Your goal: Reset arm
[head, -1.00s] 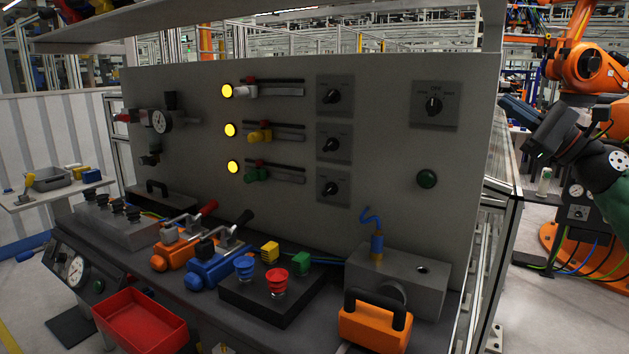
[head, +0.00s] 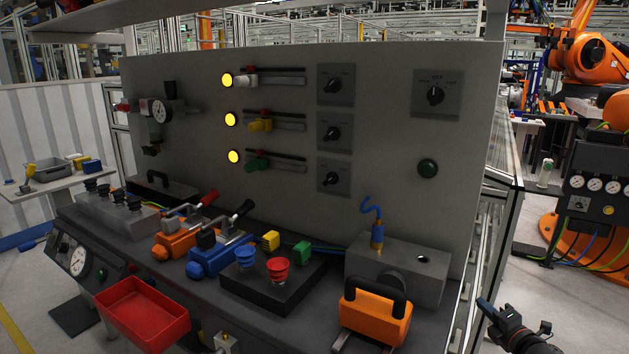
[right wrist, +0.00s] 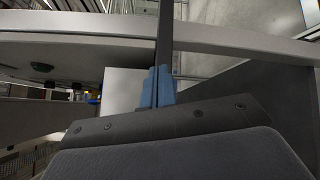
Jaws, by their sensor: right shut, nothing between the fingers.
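My right gripper (head: 487,306) is low at the right of the head view, to the right of the workbench (head: 445,318) and apart from it. Its blue-tipped fingers are together and hold nothing. In the right wrist view the blue fingers (right wrist: 158,88) are pressed side by side, with a pale bench edge behind them. My left gripper is not in view. The grey panel (head: 380,150) stands upright on the bench, with three lit yellow lamps, sliders, knobs and a green button.
A red bin (head: 143,312) hangs at the front left. An orange robot arm (head: 590,60) stands behind right.

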